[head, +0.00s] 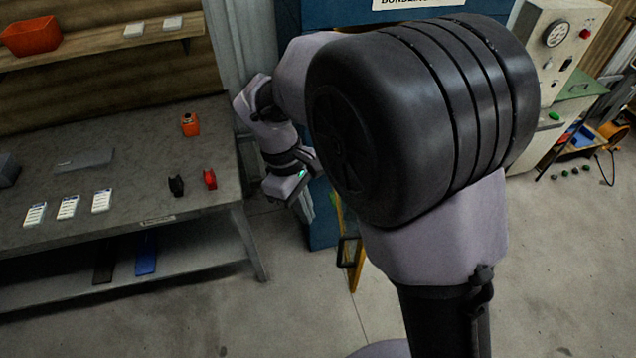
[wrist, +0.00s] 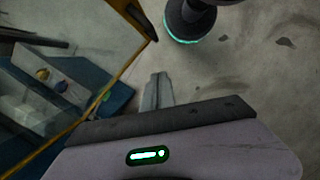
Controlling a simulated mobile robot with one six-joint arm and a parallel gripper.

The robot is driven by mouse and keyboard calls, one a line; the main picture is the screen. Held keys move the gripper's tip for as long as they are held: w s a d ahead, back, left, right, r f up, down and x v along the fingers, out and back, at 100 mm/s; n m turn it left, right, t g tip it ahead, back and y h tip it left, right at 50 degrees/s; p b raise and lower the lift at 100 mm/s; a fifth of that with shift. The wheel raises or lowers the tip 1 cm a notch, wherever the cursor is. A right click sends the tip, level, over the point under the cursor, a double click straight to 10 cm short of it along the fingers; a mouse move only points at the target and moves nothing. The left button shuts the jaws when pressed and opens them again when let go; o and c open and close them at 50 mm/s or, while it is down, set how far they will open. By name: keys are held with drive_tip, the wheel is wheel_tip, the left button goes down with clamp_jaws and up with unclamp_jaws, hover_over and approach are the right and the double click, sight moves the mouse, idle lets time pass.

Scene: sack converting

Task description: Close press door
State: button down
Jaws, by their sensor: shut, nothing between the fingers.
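The blue bundling press (head: 322,222) stands behind my arm in the head view, mostly hidden by it. Its yellow-framed door (head: 355,272) stands out from the press, open, with a dark part on its edge. In the wrist view, the yellow door frame (wrist: 106,88) runs along the left, with the press's blue body (wrist: 112,103) seen beyond it. My gripper (wrist: 157,88) is shut and empty, its fingers over the floor to the right of the frame, apart from it in the picture. In the head view my gripper (head: 305,208) is beside the press, its fingertips hard to make out.
A grey workbench (head: 130,205) with small cards, an orange item (head: 190,124) and black and red clips stands at left. A shelf (head: 110,45) hangs above. A machine with a gauge (head: 557,34) stands at right. The floor in front is clear.

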drive_tip(key=s+d+f+b, duration=0.2)
drive_tip(key=d+f+b, duration=0.1)
drive_tip(key=d+f, duration=0.2)
drive_tip(key=shift+s+f, duration=0.35)
drive_tip(key=shift+f, duration=0.8)
drive_tip(key=shift+d, duration=0.2)
